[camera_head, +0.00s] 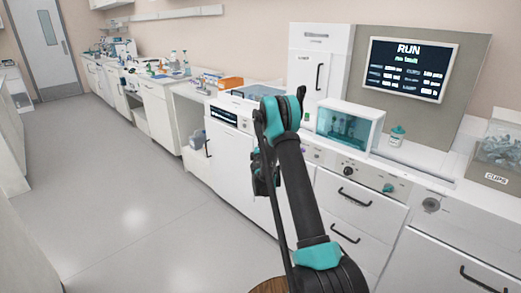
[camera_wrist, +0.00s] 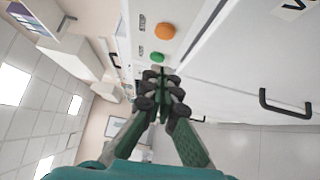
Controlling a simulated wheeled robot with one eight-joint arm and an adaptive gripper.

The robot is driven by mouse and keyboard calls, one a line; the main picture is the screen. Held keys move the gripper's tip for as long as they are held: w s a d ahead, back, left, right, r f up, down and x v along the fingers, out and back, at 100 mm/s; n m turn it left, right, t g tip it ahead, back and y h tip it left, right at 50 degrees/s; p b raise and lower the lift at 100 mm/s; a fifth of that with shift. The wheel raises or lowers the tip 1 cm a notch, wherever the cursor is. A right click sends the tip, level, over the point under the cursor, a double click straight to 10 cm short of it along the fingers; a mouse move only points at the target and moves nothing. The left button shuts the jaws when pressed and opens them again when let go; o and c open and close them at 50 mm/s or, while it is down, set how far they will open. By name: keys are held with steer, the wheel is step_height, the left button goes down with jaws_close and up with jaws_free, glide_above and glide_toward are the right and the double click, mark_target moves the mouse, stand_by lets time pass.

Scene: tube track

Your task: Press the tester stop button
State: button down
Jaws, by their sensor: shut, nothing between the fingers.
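In the wrist view a pale panel carries a round orange button (camera_wrist: 165,31) and a smaller green button (camera_wrist: 157,58), each with a small dark label beside it. I cannot tell whether the tips touch anything. In the head view my arm largely hides my gripper (camera_head: 263,178), low by the bench front.
A wall screen (camera_head: 408,67) reads RUN. A white cabinet (camera_head: 318,65), a teal-windowed box (camera_head: 350,125) and a small jar (camera_head: 397,135) stand on the bench. A clear CUPS bin (camera_head: 502,150) is at right. Drawer handles (camera_head: 353,200) project from the front. The floor (camera_head: 135,215) at left is clear.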

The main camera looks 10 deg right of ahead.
steer(key=shift+w+d+r, duration=0.15)
steer(key=shift+w+d, duration=1.7)
steer(key=shift+w, duration=0.2)
steer(key=shift+w+d+r, duration=0.1)
steer(key=shift+w+d, duration=0.4)
steer(key=shift+d, duration=0.35)
